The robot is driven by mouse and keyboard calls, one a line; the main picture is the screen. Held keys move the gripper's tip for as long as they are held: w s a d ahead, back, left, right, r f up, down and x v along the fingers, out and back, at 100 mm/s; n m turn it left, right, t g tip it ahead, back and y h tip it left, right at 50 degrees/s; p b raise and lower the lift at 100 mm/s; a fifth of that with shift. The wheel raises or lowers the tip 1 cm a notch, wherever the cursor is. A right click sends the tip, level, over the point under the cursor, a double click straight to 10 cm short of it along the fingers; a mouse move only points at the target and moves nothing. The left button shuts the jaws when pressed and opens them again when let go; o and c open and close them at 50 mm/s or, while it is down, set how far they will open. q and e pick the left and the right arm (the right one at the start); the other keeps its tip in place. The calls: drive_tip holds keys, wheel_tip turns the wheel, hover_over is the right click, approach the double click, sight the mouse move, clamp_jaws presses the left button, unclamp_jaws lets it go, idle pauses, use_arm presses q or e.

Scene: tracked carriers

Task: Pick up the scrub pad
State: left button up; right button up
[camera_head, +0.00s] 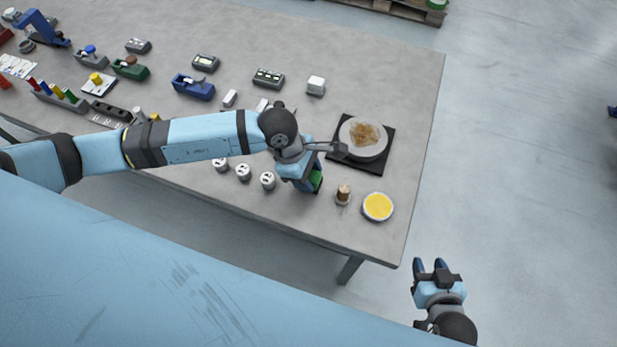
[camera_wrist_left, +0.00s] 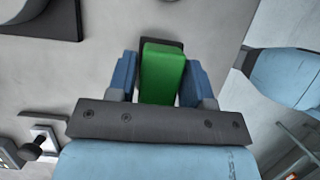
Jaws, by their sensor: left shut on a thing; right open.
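The scrub pad (camera_wrist_left: 162,75) is a green block between the two blue fingers of my left gripper (camera_wrist_left: 160,82) in the left wrist view. A dark part shows at its far end. In the head view the green pad (camera_head: 316,181) shows partly beside my left gripper (camera_head: 309,186), near the front of the table; the gripper hides the rest. My left gripper is shut on the pad. I cannot tell whether the pad touches the table. My right gripper (camera_head: 431,266) is open and empty, off the table at the lower right.
On the grey table (camera_head: 410,130), a black mat (camera_head: 376,168) holds a white plate (camera_head: 351,150) with brown stuff. A yellow-filled dish (camera_head: 378,207) and a small brown-and-white item (camera_head: 343,194) stand to the right of my left gripper. Several white cylinders (camera_head: 243,172) stand to its left.

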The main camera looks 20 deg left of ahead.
use_arm(q)
wheel_tip(320, 180, up, 18)
drive_tip(key=b, duration=0.2)
